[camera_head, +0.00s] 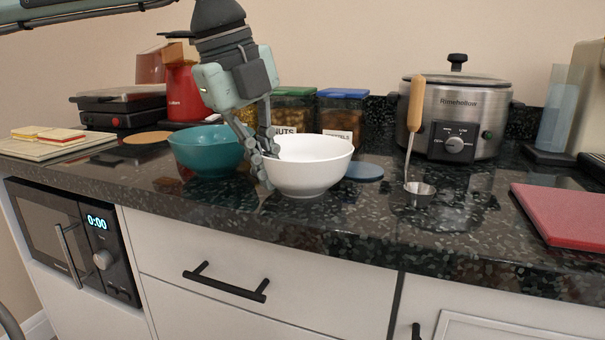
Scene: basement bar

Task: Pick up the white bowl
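The white bowl (310,177) is upright at the front middle of the dark speckled counter. My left gripper (266,163) comes down from above at the bowl's left rim. One finger is outside the wall and the other reaches just inside the rim. The fingers close together at their tips with the rim between them, so it looks shut on the bowl's wall. Whether the bowl's base touches the counter is hard to tell. The inner fingertip is partly hidden by the rim. My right gripper is not in view.
A teal bowl (205,152) stands close on the left, behind the gripper. A blue round lid (363,171) and a wooden-handled scoop (413,120) are to the right. Jars (341,116) and a slow cooker (456,113) stand behind. A red board (566,213) lies far right.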

